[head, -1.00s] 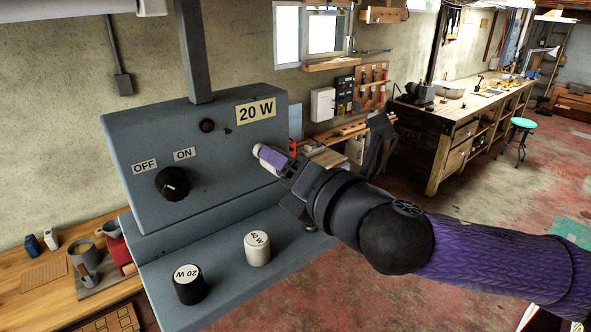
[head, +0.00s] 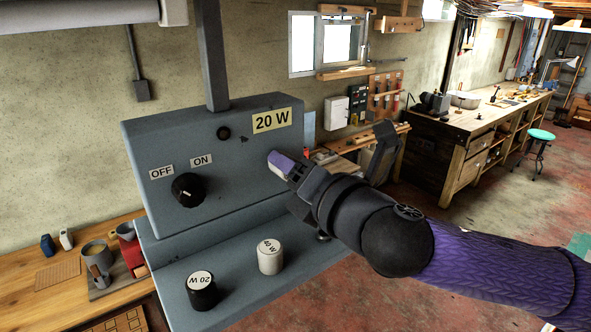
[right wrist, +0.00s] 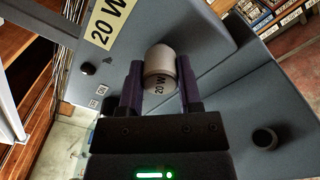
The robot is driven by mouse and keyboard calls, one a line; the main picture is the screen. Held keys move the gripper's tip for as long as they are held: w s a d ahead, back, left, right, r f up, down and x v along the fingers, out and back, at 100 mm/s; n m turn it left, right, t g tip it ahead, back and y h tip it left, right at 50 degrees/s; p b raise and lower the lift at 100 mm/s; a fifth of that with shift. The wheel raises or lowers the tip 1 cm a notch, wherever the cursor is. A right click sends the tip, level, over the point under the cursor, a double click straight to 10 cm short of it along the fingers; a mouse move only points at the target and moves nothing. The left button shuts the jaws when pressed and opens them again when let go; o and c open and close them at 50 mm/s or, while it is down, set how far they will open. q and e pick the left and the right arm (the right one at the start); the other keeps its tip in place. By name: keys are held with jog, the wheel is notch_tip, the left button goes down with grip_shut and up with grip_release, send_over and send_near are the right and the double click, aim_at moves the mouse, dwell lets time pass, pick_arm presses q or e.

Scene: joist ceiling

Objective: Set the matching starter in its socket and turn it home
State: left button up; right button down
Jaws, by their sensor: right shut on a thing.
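My right gripper (head: 280,163) is shut on a pale grey-white starter (right wrist: 160,66) marked 20 W, as the right wrist view shows. The socket is hidden behind the starter and fingers, so I cannot tell how deep the starter sits. A black starter marked 20 W (head: 202,292) and a white one marked 40 W (head: 270,258) stand upright on the panel's ledge. My left gripper is not in view.
A black knob (head: 188,188) sits beneath the OFF and ON labels, with a dark round lamp (head: 223,133) up to its right. A workbench (head: 465,165) is at the back right.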

jog(key=shift+w+a, duration=0.1)
jog(key=shift+w, duration=0.05)
jog(key=shift+r, duration=0.25)
dwell(1.7)
